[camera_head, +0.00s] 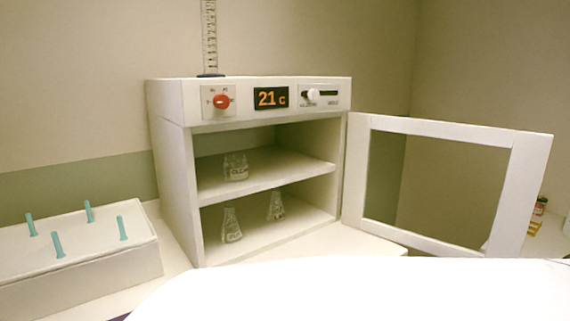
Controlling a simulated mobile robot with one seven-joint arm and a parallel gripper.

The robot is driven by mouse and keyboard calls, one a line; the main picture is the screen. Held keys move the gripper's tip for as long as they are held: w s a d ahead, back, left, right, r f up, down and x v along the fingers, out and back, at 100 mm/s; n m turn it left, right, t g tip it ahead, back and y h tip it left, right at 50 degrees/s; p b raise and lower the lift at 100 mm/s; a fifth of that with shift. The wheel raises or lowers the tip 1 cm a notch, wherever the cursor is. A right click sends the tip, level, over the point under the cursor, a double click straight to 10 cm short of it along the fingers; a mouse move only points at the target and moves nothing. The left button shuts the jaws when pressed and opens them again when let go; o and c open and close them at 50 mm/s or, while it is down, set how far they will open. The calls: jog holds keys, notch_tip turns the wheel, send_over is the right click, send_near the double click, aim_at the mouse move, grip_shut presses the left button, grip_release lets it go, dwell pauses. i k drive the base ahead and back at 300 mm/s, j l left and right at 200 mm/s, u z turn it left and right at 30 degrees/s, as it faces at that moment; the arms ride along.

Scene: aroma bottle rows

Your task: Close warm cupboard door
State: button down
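The warm cupboard (170,150) is a white box with two shelf levels. Its front panel carries a red knob, a display reading "21 c" and a slider. Its door (528,190), a white frame around a see-through pane, stands wide open, swung out to the right from the cupboard's right edge. One glass vessel (236,167) stands on the upper shelf. Two glass flasks, one at the left (231,225) and one at the right (276,206), stand on the lower level. My gripper does not show; a large white shape, which I cannot identify for sure, fills the bottom foreground.
A white block (85,285) with several teal pegs stands left of the cupboard. A tall marked glass cylinder (210,40) stands on the cupboard top. A small red-capped jar (541,205) is at the far right, behind the door. Bare counter shows in front of the cupboard.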

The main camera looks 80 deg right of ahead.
aim_at(530, 151)
jog(key=z, duration=2.2)
jog(key=k+l, duration=0.75)
jog(key=l, duration=0.15)
jog(key=z, duration=1.25)
jog(key=i+j+z, duration=0.25)
jog(key=j+z, duration=0.2)
